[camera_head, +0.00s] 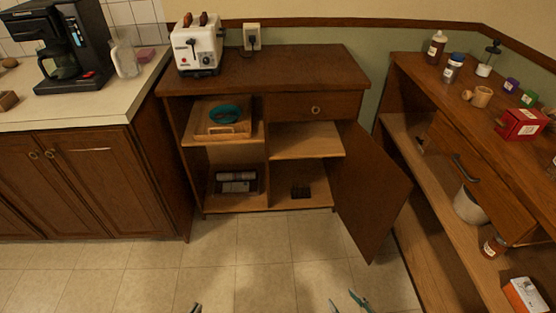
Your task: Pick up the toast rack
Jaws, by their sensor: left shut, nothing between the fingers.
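I cannot make out a toast rack for certain. My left gripper (196,308) shows only as a small tip at the bottom edge, shut and empty. My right gripper (349,302) is at the bottom edge, its teal fingertips apart with nothing between them. Both are over the floor, well short of the cabinet.
A toaster (197,46) with toast stands on the cabinet top (290,70). The cabinet door (372,190) hangs open to the right. A wooden box (225,126) with a teal ring and a dark crate (236,182) fill the left shelves. The floor (265,245) ahead is clear.

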